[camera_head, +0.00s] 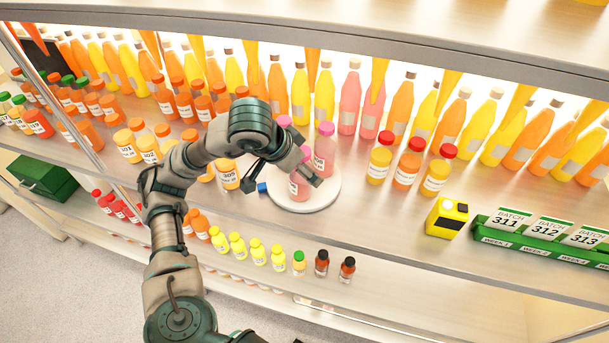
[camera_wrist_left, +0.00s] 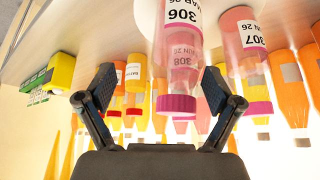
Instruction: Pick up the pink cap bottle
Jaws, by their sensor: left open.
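Pink bottles with pink caps stand on a round white plate (camera_head: 328,194) on the shelf. One bottle (camera_head: 298,187) is partly hidden by my left gripper (camera_head: 287,180), and another pink bottle (camera_head: 325,152) stands just behind it to the right. In the wrist view, which is upside down, a bottle labelled 306 (camera_wrist_left: 182,48) with a magenta cap is upright, in line with the gap between the open fingers of my left gripper (camera_wrist_left: 158,84). Whether the fingers touch it I cannot tell. A pink-capped bottle labelled 307 (camera_wrist_left: 246,45) stands beside it. My right gripper is not in view.
Three red-capped bottles (camera_head: 407,167) stand right of the plate, with a yellow box (camera_head: 447,217) and a green batch holder (camera_head: 545,245) farther right. Orange bottles (camera_head: 130,147) crowd the left. Tall bottles line the back. The shelf just right of the plate is clear.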

